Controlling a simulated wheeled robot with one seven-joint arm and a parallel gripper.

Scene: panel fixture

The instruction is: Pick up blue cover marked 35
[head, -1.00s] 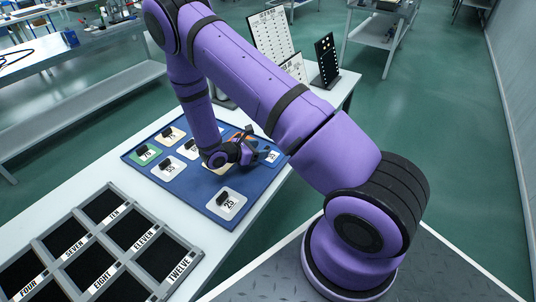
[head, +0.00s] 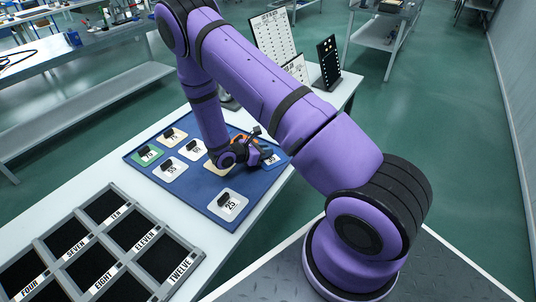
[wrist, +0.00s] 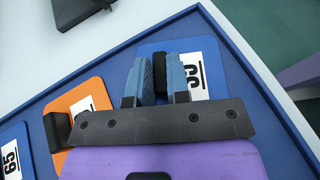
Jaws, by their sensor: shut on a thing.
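The blue cover (wrist: 205,52) lies at the right end of the blue tray (wrist: 108,55). Its white label, partly hidden by a finger, seems to read 35. The cover also shows in the head view (head: 276,161), mostly behind my gripper. My gripper (wrist: 160,80) is shut on the cover's black handle, with a blue-grey finger on each side of it. In the head view my gripper (head: 264,158) is low over the tray's right end. The cover appears to rest on the tray; I cannot see a gap under it.
An orange cover (wrist: 86,97) lies close to the left of my gripper. A white cover marked 25 (head: 234,207) and several others share the tray. A grey rack (head: 133,262) with black compartments labelled in words stands at the front left. Sign boards (head: 272,37) stand at the back.

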